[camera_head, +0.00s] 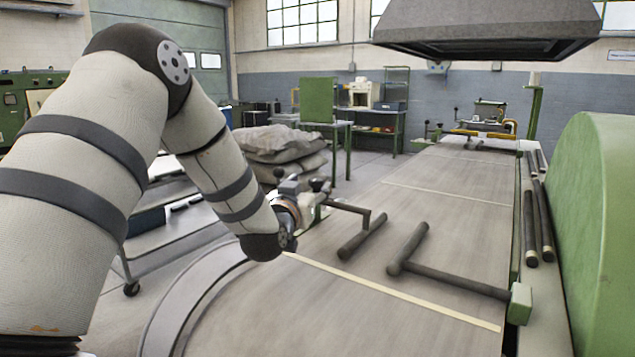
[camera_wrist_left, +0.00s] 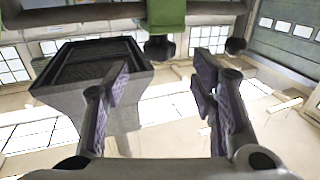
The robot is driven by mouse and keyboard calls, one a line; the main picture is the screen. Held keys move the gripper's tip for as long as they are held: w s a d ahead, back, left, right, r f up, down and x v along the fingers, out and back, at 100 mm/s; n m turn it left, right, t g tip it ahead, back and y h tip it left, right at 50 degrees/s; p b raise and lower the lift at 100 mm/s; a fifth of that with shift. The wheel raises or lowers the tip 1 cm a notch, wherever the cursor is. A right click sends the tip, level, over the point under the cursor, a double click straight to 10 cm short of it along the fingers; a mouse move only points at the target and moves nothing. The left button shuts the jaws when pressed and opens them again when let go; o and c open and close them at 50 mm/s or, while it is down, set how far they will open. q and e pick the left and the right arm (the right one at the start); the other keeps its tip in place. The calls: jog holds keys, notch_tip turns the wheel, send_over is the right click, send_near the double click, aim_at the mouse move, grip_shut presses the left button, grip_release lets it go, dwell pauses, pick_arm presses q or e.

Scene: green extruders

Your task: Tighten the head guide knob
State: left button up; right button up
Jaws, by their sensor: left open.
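My left gripper (camera_head: 308,190) is at the left edge of the long conveyor table, beside the guide's bracket. The wrist view shows its two purple-padded fingers spread with an empty gap (camera_wrist_left: 160,105). A dark round knob (camera_wrist_left: 158,48) hangs under a green block (camera_wrist_left: 166,14) just beyond that gap, apart from both fingers. A second dark knob (camera_wrist_left: 235,46) is further right. I cannot tell which one is the head guide knob. In the head view, the gripper and wrist partly hide the knobs. Dark guide rollers (camera_head: 362,238) (camera_head: 408,248) stand over the table. My right gripper is out of view.
The wooden conveyor table (camera_head: 440,200) runs away from me. A green machine housing (camera_head: 605,220) and dark bars (camera_head: 530,225) line its right side. A grey hood (camera_head: 487,25) hangs above. Stacked sacks (camera_head: 280,143) and a wheeled cart (camera_head: 165,240) stand left.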

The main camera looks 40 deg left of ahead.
aim_at(314, 187)
pick_arm(q)
jog(key=x, duration=0.2)
jog(key=f+x, duration=0.1)
jog(key=x, duration=0.2)
jog(key=shift+w+f+b, duration=0.1)
jog(key=shift+w+b, duration=0.05)
jog(key=shift+b, duration=0.25)
jog(key=shift+w+a+r, duration=0.15)
jog(key=shift+w+r, duration=0.05)
jog(key=shift+w, duration=0.1)
jog(key=shift+r, duration=0.1)
jog(key=c, duration=1.2)
jog(key=shift+o, duration=0.2)
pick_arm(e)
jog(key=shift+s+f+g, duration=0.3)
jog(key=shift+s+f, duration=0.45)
